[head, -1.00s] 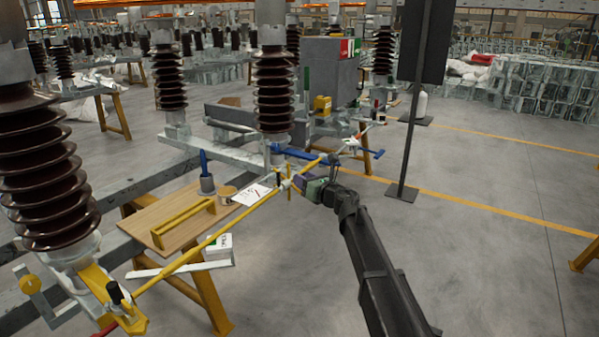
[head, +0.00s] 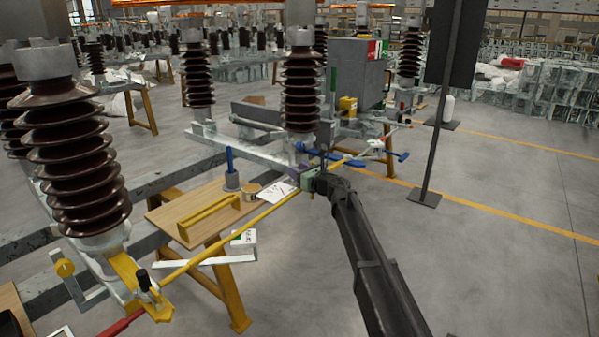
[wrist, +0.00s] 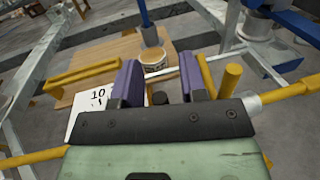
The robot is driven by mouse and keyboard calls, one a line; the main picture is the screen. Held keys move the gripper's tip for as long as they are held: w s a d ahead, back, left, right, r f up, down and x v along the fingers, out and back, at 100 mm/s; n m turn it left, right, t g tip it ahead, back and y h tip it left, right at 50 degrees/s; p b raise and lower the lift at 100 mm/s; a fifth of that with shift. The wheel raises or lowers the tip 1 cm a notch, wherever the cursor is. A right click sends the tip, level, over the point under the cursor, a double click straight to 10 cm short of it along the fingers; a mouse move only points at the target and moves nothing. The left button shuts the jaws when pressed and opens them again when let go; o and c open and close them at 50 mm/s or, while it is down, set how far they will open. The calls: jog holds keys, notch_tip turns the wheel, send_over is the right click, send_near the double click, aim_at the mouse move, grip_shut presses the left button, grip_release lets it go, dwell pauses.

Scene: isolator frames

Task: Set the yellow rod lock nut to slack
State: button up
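The yellow rod (head: 225,239) runs diagonally from the lower left towards the blue bar in the head view. It also crosses the wrist view behind my gripper (wrist: 160,82), showing at the right (wrist: 283,92). A pale collar (wrist: 251,104) sits on it there. Two yellow prongs (wrist: 230,80) stand at the rod, just right of my right finger. I cannot tell which part is the lock nut; the rod's middle is hidden by my gripper. My gripper's purple fingers are apart, with nothing gripped visible between them. In the head view my gripper (head: 306,174) covers the rod.
A wooden board (head: 165,217) with a yellow bracket (head: 207,217), a blue-handled pot (head: 231,181) and a tape roll (head: 250,191) lies left of my gripper. A white card (head: 278,191) is near the rod. A blue bar (head: 335,157) lies just behind.

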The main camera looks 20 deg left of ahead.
grip_shut()
jog(key=shift+d, duration=0.1)
jog(key=shift+s+d+f+t+y+b, duration=0.15)
jog(key=shift+d+t+y+b, duration=0.35)
jog(key=shift+b, duration=0.7)
jog(key=y+b, duration=0.1)
jog(key=b, duration=0.1)
jog(key=d+m+t+y+b, duration=0.1)
jog(key=b, duration=0.1)
jog(key=shift+s+d+f+y+b, duration=0.1)
jog(key=shift+s+f+y+b, duration=0.05)
jog(key=shift+y+b, duration=0.2)
jog(key=shift+s+d+m+t+y+b, duration=0.2)
jog(key=shift+d+m+t+y+b, duration=0.35)
jog(key=shift+t+y+b, duration=0.6)
jog(key=shift+s+d+m+t+y+b, duration=0.15)
jog(key=shift+d+m+t+y+b, duration=0.55)
jog(key=shift+b, duration=0.9)
jog(key=shift+a+t, duration=0.1)
jog(key=shift+t, duration=0.15)
